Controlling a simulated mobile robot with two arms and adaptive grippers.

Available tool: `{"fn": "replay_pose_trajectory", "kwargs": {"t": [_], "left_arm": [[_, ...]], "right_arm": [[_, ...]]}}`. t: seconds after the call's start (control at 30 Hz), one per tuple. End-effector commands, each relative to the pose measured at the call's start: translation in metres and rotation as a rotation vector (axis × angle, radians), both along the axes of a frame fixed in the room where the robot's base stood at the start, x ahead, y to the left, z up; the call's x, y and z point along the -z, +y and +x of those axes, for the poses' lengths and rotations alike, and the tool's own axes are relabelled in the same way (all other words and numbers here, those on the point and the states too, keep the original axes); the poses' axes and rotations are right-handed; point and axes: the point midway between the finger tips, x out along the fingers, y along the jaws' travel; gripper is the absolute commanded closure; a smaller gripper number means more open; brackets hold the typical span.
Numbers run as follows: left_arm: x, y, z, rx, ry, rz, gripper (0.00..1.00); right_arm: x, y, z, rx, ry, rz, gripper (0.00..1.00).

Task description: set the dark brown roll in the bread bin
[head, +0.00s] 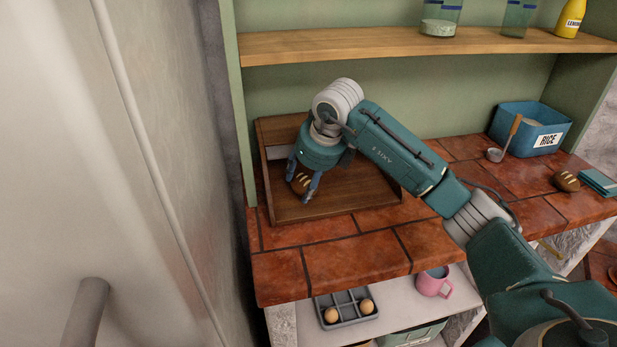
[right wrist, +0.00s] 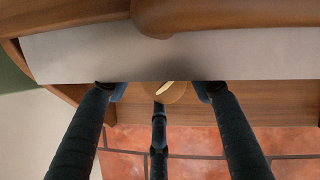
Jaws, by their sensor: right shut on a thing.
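My right gripper (head: 303,188) reaches down over the wooden bin (head: 350,206), apparently the bread bin, at the left end of the counter. It is shut on a brown roll (head: 300,183) with pale slashes. In the right wrist view the roll (right wrist: 168,90) shows between the fingers, partly hidden, and looks lighter. Whether it touches the bin floor I cannot tell. A second, dark brown roll (head: 566,180) with pale slashes lies on the counter at the right. My left gripper is not in view.
A blue rice box (head: 532,128), a ladle (head: 495,155) and a folded teal cloth (head: 598,183) are at the right. A shelf (head: 400,42) runs above. Below are a pink mug (head: 433,283) and an egg tray (head: 346,308). The counter's front left is clear.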

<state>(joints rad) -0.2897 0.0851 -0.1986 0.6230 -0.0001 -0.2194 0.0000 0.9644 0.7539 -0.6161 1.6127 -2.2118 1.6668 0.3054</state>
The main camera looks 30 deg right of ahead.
Motion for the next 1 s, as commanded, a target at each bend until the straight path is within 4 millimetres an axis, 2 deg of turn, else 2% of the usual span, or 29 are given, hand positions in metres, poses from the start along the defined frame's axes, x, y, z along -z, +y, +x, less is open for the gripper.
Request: {"fn": "replay_pose_trajectory", "kwargs": {"t": [0.03,0.13,0.3,0.33,0.37,0.5,0.77,0.87,1.0], "left_arm": [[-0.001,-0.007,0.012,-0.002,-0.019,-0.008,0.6],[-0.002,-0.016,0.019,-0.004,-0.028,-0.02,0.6],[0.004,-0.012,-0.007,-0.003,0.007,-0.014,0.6],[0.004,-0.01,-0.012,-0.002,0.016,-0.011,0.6],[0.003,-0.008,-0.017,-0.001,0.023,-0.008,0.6],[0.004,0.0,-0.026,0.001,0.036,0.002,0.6],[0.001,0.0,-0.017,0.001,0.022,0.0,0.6],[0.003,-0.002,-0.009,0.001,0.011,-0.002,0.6],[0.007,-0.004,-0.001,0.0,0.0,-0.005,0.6]], "right_arm": [[0.003,-0.002,-0.002,0.002,0.009,-0.004,0.8],[0.003,-0.002,-0.002,0.003,0.009,-0.004,0.8],[0.007,-0.002,-0.002,0.002,0.009,-0.003,0.8],[0.007,-0.002,-0.002,0.002,0.009,-0.003,0.48],[0.006,-0.002,-0.002,0.002,0.008,-0.003,0.42],[0.006,-0.002,-0.002,0.002,0.009,-0.003,0.42],[-0.002,-0.002,-0.003,0.002,0.006,-0.003,0.42],[-0.015,-0.002,-0.007,0.002,0.002,-0.003,0.42],[-0.043,-0.004,-0.019,0.003,0.0,-0.003,0.42]]}}
